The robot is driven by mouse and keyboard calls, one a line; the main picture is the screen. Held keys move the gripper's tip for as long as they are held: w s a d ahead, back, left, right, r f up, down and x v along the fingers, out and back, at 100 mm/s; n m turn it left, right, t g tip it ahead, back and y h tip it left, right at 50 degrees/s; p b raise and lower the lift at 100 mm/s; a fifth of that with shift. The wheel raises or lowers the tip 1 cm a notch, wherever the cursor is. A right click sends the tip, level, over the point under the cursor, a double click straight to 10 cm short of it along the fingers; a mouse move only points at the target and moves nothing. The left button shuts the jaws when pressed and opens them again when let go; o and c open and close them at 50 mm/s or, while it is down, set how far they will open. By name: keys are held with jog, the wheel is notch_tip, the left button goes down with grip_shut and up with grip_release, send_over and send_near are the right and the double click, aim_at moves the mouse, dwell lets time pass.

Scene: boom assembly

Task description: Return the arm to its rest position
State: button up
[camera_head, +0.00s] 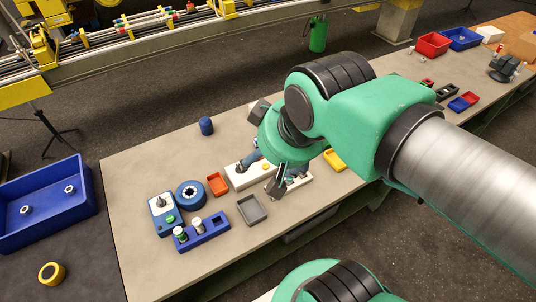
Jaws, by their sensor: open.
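My arm, green and grey, reaches in from the right over the long grey workbench (140,178). My gripper (277,188) hangs low over the middle of the bench, pointing down, above or beside a white block (240,177). Its fingers are small in the view and partly hidden by the wrist. They look apart, with nothing clearly held between them. The wrist hides part of the bench behind it.
Near the gripper lie a grey tray (251,210), a red tray (218,184), a yellow tray (334,160), a blue ring (190,194) and a blue holder (203,233). A blue cylinder (206,126) stands behind. A large blue bin (40,222) is at left. Bench space is clear at front left.

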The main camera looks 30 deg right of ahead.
notch_tip(320, 180, down, 4)
jog(key=b, duration=0.4)
jog(key=shift+f, duration=0.15)
